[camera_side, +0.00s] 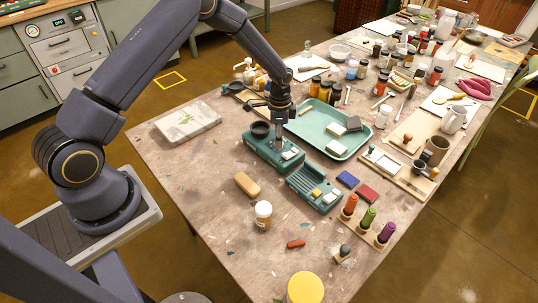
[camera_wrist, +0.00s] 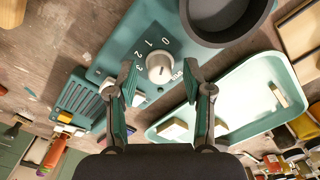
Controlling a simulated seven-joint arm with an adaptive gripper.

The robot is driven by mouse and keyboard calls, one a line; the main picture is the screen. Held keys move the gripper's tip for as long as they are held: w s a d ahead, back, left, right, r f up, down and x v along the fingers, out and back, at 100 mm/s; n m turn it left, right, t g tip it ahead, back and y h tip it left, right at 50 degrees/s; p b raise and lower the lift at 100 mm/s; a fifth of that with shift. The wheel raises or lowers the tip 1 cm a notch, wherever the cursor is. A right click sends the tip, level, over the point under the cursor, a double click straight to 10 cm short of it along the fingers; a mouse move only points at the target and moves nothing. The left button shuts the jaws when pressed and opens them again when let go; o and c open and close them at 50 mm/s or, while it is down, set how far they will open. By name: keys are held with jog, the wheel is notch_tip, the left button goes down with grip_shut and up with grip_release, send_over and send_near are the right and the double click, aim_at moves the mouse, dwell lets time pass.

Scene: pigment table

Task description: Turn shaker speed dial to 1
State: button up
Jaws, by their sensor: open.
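The shaker is a teal unit (camera_side: 262,153) on the table with a dark round cup (camera_side: 260,130) on top; the cup also shows in the wrist view (camera_wrist: 228,18). In the wrist view its white speed dial (camera_wrist: 160,68) sits on the teal panel, with 0, 1 and 2 printed around it. I cannot tell clearly which number the dial points to. My gripper (camera_wrist: 158,72) is open, with one fingertip on each side of the dial and gaps visible. In the side view my gripper (camera_side: 279,143) points down over the shaker and hides the dial.
A ridged teal unit (camera_side: 307,184) stands just in front of the shaker. A green tray (camera_side: 303,125) with blocks lies behind it. The table's left front is mostly clear.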

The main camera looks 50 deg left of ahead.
grip_shut()
dwell(0.4)
